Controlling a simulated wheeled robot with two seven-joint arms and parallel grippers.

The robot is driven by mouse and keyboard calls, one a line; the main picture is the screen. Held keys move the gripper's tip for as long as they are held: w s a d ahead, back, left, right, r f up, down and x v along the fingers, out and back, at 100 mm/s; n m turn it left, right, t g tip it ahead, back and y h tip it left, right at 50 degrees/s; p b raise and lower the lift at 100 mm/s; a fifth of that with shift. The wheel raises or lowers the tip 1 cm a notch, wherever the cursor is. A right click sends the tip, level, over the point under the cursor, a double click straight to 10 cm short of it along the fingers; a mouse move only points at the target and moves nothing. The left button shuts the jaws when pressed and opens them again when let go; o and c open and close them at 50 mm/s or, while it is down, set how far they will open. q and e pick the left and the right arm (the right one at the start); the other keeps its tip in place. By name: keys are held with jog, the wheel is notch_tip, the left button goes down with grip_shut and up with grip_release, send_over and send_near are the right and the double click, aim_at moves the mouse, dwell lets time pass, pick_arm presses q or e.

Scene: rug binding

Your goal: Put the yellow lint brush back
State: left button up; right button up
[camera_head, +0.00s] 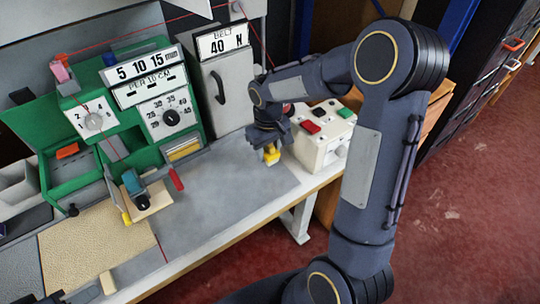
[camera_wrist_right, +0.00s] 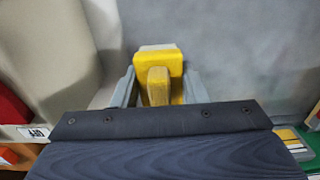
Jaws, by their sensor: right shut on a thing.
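The yellow lint brush (camera_head: 271,157) is in my right gripper (camera_head: 268,141), which is shut on it. In the head view it hangs below the jaws over the right part of the grey bench top (camera_head: 225,194), near the cream button box. I cannot tell whether it touches the bench. In the right wrist view, the brush (camera_wrist_right: 158,72) sits between the grey fingers, its handle toward me and its broader, pale-edged head away. The jaws hide part of it. My left gripper does not show clearly.
The cream box (camera_head: 318,150) with red, black and green buttons stands right of my gripper. The green machine (camera_head: 130,110) with dials and a red-handled clamp (camera_head: 176,180) is left. A grey cabinet (camera_head: 228,85) stands behind. The bench between is clear.

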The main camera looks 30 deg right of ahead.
aim_at(270, 157)
jog(key=shift+w+d+f, duration=0.25)
jog(key=shift+f, duration=0.15)
jog(key=shift+w+d+f, duration=0.1)
jog(key=shift+f, duration=0.85)
jog(key=shift+w+d+f, duration=0.1)
jog(key=shift+f, duration=0.85)
jog(key=shift+f, duration=0.2)
jog(key=o, duration=0.9)
jog(key=shift+o, duration=0.2)
jog(key=shift+r, duration=0.1)
